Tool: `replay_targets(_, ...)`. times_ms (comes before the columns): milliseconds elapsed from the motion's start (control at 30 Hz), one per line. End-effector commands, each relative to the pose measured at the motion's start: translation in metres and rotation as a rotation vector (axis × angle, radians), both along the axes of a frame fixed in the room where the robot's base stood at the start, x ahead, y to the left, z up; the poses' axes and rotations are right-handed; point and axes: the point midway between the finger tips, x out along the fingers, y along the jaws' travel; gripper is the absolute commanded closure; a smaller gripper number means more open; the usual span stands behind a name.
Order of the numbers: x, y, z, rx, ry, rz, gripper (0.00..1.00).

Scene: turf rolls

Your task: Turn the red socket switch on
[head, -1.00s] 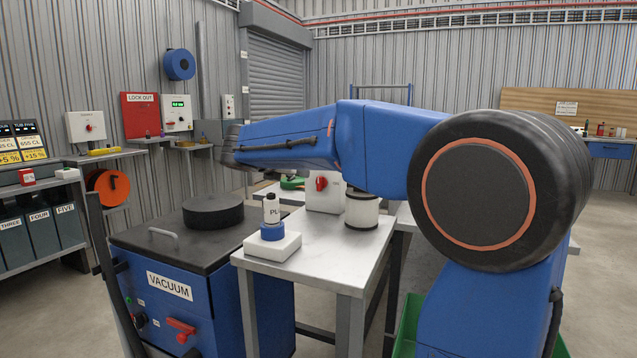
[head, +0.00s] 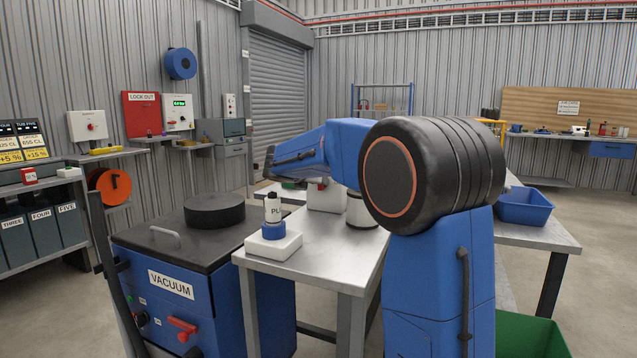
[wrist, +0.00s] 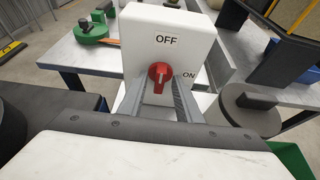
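The red socket switch is a white box (wrist: 170,32) with a red rotary knob (wrist: 160,76), marked OFF above and ON to the right. The knob's pale mark points up toward OFF. In the head view the box (head: 328,198) stands on the metal table, partly hidden by my arm. My gripper (wrist: 160,83) is in front of the knob, with one finger at its left and one at its right. The fingers are apart; I cannot tell whether they touch the knob. My gripper is hidden in the head view.
A white-sided canister (head: 360,210) stands right of the switch box. A bottle (head: 272,208) on a white block stands at the table's (head: 318,262) front left. The blue vacuum unit (head: 190,300) is left of the table. A blue bin (head: 524,206) sits at right.

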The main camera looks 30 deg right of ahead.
Motion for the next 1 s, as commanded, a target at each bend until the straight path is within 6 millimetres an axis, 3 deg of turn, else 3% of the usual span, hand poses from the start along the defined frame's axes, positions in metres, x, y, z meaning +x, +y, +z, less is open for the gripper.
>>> replay_targets(433, 0.0062, -0.008, -0.0038, 0.001, -0.001, 0.0, 0.69)
replay_targets(467, 0.0062, -0.008, -0.0038, 0.001, -0.001, 0.0, 0.71)
replay_targets(600, 0.0061, -0.0079, -0.0038, 0.001, -0.001, 0.0, 1.0)
replay_targets(1000, 0.005, -0.0086, -0.0037, 0.029, -0.037, 0.0, 1.0)
